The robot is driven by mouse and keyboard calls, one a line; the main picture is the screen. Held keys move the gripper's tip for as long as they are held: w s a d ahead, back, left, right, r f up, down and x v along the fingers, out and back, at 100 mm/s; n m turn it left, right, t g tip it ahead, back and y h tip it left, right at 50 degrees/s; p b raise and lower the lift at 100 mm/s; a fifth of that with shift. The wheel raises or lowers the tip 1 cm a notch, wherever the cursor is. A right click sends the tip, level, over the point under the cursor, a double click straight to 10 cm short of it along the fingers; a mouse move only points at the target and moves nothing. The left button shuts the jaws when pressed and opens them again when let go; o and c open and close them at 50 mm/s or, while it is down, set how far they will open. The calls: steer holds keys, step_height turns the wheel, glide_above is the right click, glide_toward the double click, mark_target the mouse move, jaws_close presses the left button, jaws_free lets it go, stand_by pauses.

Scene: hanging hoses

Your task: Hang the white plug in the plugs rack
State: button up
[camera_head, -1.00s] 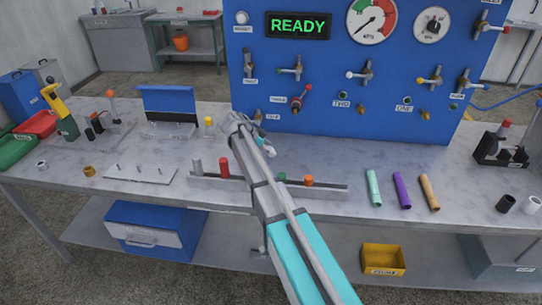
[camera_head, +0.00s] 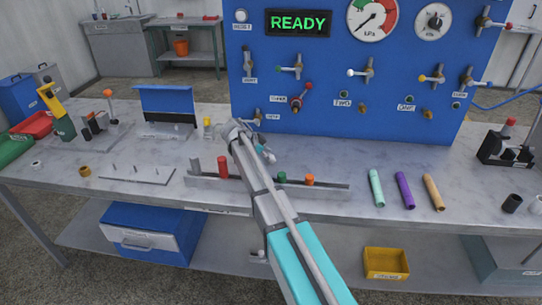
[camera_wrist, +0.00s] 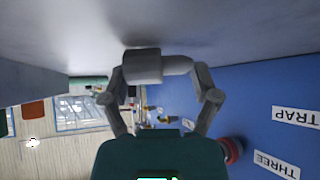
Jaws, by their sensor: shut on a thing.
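My gripper (camera_wrist: 158,75) is shut on a pale grey plug-like piece (camera_wrist: 145,66), which I take to be the white plug in shade. It lies crosswise between the fingertips, with a thick end left and a thinner end right. In the head view my gripper (camera_head: 236,129) is above the table, behind the plugs rack; the held piece cannot be made out there. The plugs rack (camera_head: 212,184) is a low metal rail along the table. A red plug (camera_head: 222,167), a green plug (camera_head: 282,177) and an orange plug (camera_head: 309,179) stand in it. My arm covers its middle.
The blue panel (camera_head: 330,135) with valves and gauges rises behind the rack. Teal (camera_head: 376,188), purple (camera_head: 404,190) and tan (camera_head: 433,193) tubes lie to the right. A peg plate (camera_head: 135,176) is left of the rack. Bare table shows between rack and panel.

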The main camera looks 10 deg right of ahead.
steer(key=shift+f, duration=0.15)
steer(key=o, duration=0.9)
steer(key=shift+r, duration=0.25)
steer(key=shift+p+v, duration=0.8)
steer(key=shift+v, duration=0.1)
steer(key=p+v, duration=0.5)
steer(key=v, duration=0.2)
steer(key=shift+a+r, duration=0.2)
steer(key=shift+r, duration=0.1)
steer(key=shift+p+v, duration=1)
steer(key=shift+v, duration=0.2)
steer(key=shift+a+f, duration=0.1)
